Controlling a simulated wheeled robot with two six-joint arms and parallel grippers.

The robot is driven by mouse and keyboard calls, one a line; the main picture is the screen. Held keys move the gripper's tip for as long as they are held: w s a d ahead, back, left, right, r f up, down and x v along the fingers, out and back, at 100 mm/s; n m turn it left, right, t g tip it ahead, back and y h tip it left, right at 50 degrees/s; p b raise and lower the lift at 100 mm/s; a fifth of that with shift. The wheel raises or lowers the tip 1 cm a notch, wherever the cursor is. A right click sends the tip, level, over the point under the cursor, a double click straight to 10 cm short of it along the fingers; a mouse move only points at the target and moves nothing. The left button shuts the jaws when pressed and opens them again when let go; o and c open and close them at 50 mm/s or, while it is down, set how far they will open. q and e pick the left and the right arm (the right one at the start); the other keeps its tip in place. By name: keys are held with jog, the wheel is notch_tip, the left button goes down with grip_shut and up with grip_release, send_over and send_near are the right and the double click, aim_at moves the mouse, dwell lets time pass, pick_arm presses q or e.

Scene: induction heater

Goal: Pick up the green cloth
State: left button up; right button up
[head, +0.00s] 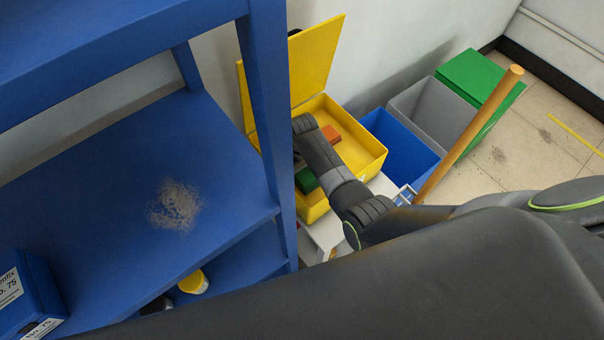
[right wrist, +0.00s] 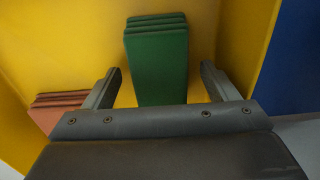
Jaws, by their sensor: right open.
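The green cloth (head: 307,180) lies in the yellow box (head: 360,158), partly hidden behind my right arm in the head view. In the right wrist view the green cloth (right wrist: 158,60) is a folded stack with layered edges. My right gripper (right wrist: 160,70) is open, with one finger on each side of the cloth. I cannot tell whether the fingers touch it; a gap shows on both sides. In the head view my right arm reaches into the box and its fingers are hidden. My left gripper is in neither view.
An orange folded cloth (head: 331,134) lies in the same box; it shows beside the left finger in the wrist view (right wrist: 52,108). The yellow lid (head: 316,62) stands open. A blue shelf (head: 100,190) is left. Blue (head: 402,146) and grey bins and a wooden pole (head: 470,130) are right.

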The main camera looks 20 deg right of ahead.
aim_at(302, 171)
jog(key=shift+f, duration=0.4)
jog(key=c, duration=1.1)
jog(key=shift+o, duration=0.2)
notch_tip(302, 171, up, 10)
jog(key=shift+r+p, duration=0.1)
jog(key=shift+p, duration=0.25)
jog(key=shift+o, duration=1.2)
jog(key=shift+c, duration=0.7)
